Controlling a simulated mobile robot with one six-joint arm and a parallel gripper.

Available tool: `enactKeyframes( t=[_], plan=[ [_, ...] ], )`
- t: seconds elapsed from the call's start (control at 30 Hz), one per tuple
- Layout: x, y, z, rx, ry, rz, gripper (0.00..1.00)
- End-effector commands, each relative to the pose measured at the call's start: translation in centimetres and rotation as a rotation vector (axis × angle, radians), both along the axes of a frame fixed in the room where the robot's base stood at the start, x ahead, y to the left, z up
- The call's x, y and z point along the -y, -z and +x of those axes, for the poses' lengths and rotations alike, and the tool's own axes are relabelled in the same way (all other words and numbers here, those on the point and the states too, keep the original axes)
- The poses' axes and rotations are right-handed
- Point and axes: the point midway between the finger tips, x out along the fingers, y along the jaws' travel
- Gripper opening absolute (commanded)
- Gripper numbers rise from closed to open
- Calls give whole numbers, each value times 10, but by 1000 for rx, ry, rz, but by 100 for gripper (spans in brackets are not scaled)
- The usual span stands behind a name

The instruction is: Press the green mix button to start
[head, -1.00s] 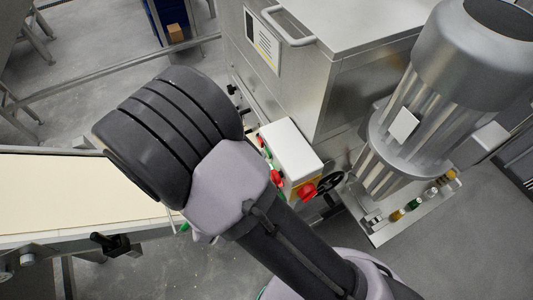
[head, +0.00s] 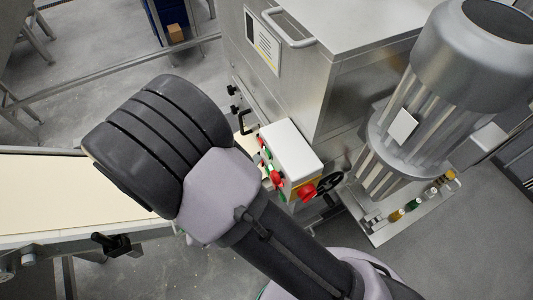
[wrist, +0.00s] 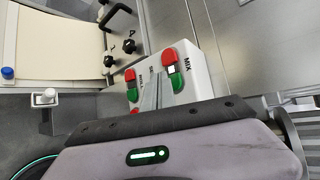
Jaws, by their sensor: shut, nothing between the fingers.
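The control box (wrist: 196,68) is white and carries red and green buttons in the wrist view, with the word MIX printed at its right side. The green mix button (wrist: 177,82) lies beside a red button (wrist: 168,57) near that word. My gripper (wrist: 157,80) is shut and empty; its grey fingers point at the box face, left of the green mix button, between the two button groups. I cannot tell whether the tips touch the face. In the head view the box (head: 291,146) stands right of my arm, which hides my gripper.
A second green button (wrist: 132,95) and red button (wrist: 130,75) sit left of my fingers. A large red knob (head: 306,192) and black handwheel (head: 330,183) are at the box's lower end. A steel machine (head: 350,75), motor (head: 420,110) and pale conveyor belt (head: 70,195) surround it.

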Motion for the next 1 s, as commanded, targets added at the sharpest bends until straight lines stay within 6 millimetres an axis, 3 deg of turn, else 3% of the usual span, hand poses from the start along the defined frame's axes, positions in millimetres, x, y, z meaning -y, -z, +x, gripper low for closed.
enactKeyframes(
  t=[0.2, 0.7, 1.0],
  plan=[
    [-2, 0, -1, 0, -1, 0, 0],
    [-41, 0, -25, 0, -1, -1, 0],
    [-43, 0, -26, 0, 0, 0, 0]
  ],
)
